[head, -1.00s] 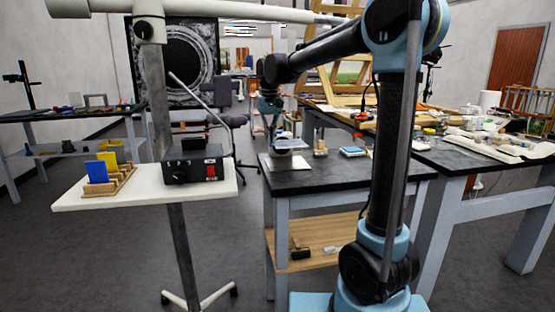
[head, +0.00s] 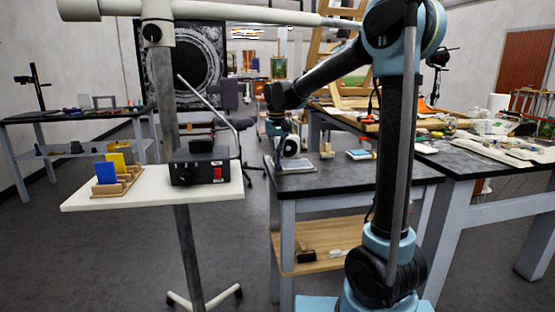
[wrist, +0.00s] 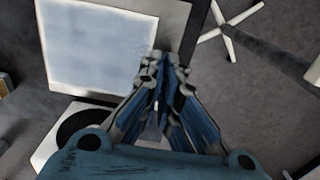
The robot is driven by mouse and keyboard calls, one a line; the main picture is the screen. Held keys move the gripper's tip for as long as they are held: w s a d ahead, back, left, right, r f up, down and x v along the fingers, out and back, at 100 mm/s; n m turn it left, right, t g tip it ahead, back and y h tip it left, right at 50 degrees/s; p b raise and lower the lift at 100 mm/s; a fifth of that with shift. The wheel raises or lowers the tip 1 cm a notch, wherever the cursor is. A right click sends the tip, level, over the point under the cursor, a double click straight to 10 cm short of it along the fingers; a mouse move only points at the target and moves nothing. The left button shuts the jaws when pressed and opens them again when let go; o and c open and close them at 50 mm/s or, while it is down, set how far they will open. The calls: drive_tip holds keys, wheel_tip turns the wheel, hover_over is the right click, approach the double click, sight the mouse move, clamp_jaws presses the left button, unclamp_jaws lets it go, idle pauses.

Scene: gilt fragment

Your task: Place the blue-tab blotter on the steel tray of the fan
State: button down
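In the wrist view a pale bluish square sheet (wrist: 95,45), likely the blotter, appears over a grey rimmed surface (wrist: 172,25), likely the steel tray. No blue tab can be made out on it. A white body with a black disc (wrist: 85,122), likely the fan, shows at lower left; in the head view it stands on the dark bench (head: 290,147) behind a flat light-grey sheet or tray (head: 297,166). My gripper (wrist: 163,68) has its fingertips close together beside the sheet's right edge. Whether they grip the sheet is unclear.
A white stand top (head: 150,195) at left holds a black box with a red switch (head: 200,168) and a wooden rack (head: 118,185) with a blue panel (head: 105,172) and a yellow panel (head: 117,161). A small blue-and-white block (head: 360,154) lies on the bench, right of the fan.

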drive_tip(key=c, duration=1.8)
unclamp_jaws()
drive_tip(key=shift+r, duration=0.1)
wheel_tip(320, 180, up, 12)
drive_tip(key=shift+m+t, duration=0.5)
drive_tip(key=shift+m, duration=0.2)
drive_tip(key=s+d+f, duration=0.2)
drive_tip(key=s+d, duration=0.2)
drive_tip(key=d, duration=0.2)
drive_tip(key=s+d+f, duration=0.3)
drive_tip(key=s+d, duration=0.1)
drive_tip(key=d, duration=0.2)
drive_tip(key=s+d+f, duration=0.2)
drive_tip(key=s+d, duration=0.3)
drive_tip(key=d, duration=0.1)
drive_tip(key=shift+f, duration=0.2)
drive_tip(key=s+d+f, duration=0.5)
drive_tip(key=s+f, duration=0.3)
drive_tip(key=f, duration=0.1)
drive_tip(key=s+d+f+m+t, duration=0.1)
drive_tip(key=s+d+f, duration=0.5)
drive_tip(key=s+f, duration=0.3)
drive_tip(key=shift+s+f+m, duration=0.15)
drive_tip(key=shift+f+m, duration=0.15)
drive_tip(key=shift+f, duration=0.3)
